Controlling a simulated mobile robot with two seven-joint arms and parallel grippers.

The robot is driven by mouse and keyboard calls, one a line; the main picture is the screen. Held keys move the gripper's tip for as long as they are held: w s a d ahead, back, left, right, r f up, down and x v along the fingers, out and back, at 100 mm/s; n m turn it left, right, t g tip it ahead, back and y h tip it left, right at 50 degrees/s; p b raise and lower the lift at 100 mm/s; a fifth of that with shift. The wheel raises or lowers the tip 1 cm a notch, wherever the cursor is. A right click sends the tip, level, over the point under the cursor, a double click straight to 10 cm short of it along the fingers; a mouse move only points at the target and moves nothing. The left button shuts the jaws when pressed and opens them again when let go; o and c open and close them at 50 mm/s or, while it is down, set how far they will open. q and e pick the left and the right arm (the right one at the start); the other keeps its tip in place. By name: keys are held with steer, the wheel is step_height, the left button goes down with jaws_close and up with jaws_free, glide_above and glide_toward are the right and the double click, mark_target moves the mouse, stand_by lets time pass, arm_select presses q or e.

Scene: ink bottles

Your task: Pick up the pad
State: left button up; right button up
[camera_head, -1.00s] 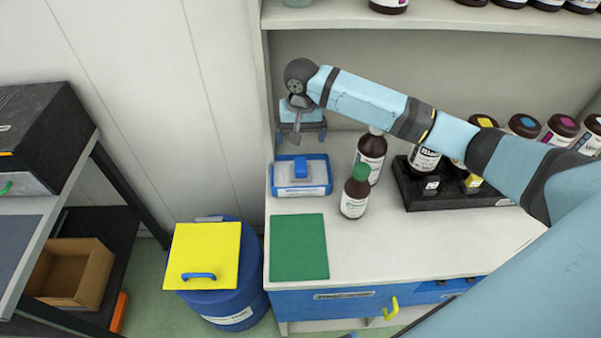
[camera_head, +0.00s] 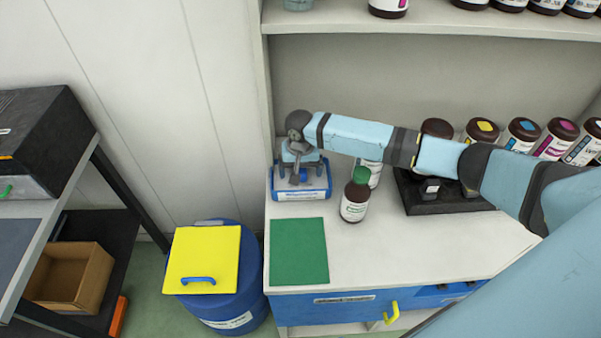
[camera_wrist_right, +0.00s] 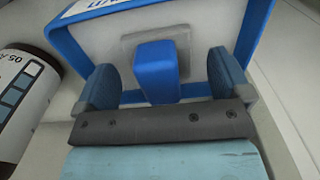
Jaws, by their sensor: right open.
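In the right wrist view the blue handle (camera_wrist_right: 156,70) stands up from a grey plate (camera_wrist_right: 178,42). My right gripper (camera_head: 300,172) is over the pad, pointing down. In the right wrist view its open fingers (camera_wrist_right: 165,82) are on either side of the handle, with a gap on each side. The gripper hides much of the pad in the head view. My left gripper is not in view.
A green mat (camera_head: 299,251) lies in front. A blue bin with a yellow lid (camera_head: 203,255) stands left of the counter.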

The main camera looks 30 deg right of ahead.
steer(key=shift+f, duration=0.45)
steer(key=shift+c, duration=0.4)
steer(key=c, duration=0.9)
steer(key=shift+r, duration=0.15)
steer(key=shift+c, duration=0.2)
step_height(320, 180, up, 10)
steer(key=shift+f, duration=0.1)
